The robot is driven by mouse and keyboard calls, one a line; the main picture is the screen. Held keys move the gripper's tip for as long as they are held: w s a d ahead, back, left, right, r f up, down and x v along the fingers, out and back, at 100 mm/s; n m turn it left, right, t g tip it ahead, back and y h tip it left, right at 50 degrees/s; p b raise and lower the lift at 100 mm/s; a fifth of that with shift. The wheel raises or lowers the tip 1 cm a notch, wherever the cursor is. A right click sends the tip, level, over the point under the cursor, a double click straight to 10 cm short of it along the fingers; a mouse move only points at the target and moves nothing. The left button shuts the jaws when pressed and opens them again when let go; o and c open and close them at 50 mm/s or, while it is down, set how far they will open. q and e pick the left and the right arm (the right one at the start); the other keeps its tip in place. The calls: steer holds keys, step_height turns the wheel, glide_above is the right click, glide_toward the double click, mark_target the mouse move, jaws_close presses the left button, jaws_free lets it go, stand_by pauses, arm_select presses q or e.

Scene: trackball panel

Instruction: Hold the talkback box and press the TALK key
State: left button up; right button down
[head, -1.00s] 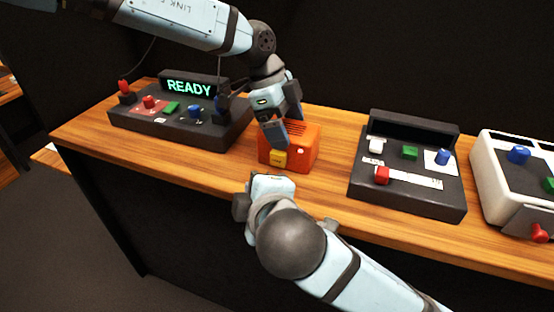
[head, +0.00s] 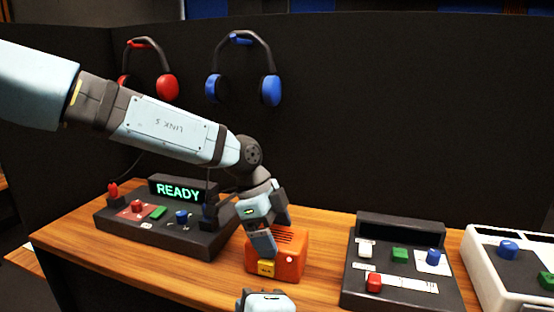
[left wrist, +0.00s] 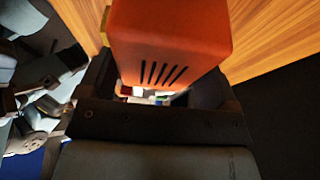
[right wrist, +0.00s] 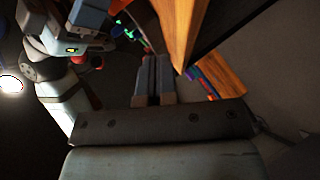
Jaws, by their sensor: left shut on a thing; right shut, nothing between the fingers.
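The talkback box (head: 290,252) is a small orange box with a slotted top, on the wooden bench in the head view. A yellow key (head: 266,268) is on its front; its lettering is too small to read. My left gripper (head: 262,243) is shut on the box from above. The left wrist view shows the orange box (left wrist: 170,40) between the fingers. My right gripper shows only in part at the bottom edge of the head view, in front of the box. In the right wrist view its fingers (right wrist: 153,80) are shut together and empty.
A dark console (head: 165,232) with a READY display stands left of the box. Another dark console (head: 398,275) and a white-framed one (head: 485,270) stand to the right. Red (head: 165,86) and blue headphones (head: 270,90) hang on the back wall.

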steer(key=shift+s+d+r, duration=0.25)
steer(key=shift+s+r, duration=0.35)
steer(key=shift+s+d+r, duration=0.25)
steer(key=shift+s+r, duration=0.3)
steer(key=shift+s, duration=0.1)
steer(key=shift+s+d+r, duration=0.25)
steer(key=shift+s+r, duration=0.35)
arm_select(q)
steer(key=o, duration=0.8)
steer(key=v, duration=1.2)
steer(key=shift+r, duration=0.2)
arm_select(e)
steer(key=shift+r, duration=0.15)
arm_select(q)
steer(key=shift+p+v, duration=2.65)
steer(key=shift+v, duration=0.15)
arm_select(e)
steer(key=shift+r, duration=2.5)
